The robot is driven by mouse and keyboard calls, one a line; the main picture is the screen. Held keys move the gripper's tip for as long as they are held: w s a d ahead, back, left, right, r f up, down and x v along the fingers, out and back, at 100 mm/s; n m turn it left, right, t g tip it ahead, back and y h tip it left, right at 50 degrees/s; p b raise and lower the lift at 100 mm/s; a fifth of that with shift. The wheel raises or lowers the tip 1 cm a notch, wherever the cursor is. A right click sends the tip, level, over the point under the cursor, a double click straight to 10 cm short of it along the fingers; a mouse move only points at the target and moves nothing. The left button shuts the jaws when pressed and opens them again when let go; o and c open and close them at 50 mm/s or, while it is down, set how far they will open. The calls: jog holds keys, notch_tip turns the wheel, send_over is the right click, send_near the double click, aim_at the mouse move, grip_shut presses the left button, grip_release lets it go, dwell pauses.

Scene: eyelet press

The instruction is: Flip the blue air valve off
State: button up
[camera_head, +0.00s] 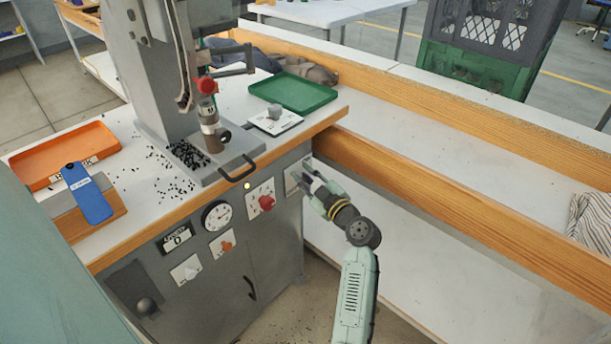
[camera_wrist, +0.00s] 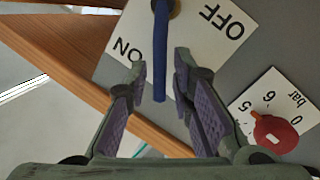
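The blue valve lever (camera_wrist: 160,50) hangs from a round pivot (camera_wrist: 168,6) on a white plate (camera_wrist: 205,55) marked ON and OFF. In the wrist view the lever points down the picture, nearer the ON word than the OFF word. My gripper (camera_wrist: 160,72) is open, with one fingertip on each side of the lever's free end and a narrow gap visible on both sides. In the head view my gripper (camera_head: 316,190) is at the press cabinet's right end, in front of the white plate (camera_head: 294,176); the lever is mostly hidden there.
A red pressure knob (camera_wrist: 275,133) on a bar scale sits beside the valve plate; it also shows in the head view (camera_head: 267,202). A wooden bench edge (camera_head: 330,120) runs close above the plate. A green tray (camera_head: 293,92) and an orange tray (camera_head: 65,155) lie on top.

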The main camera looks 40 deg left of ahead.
grip_shut()
dwell(0.6)
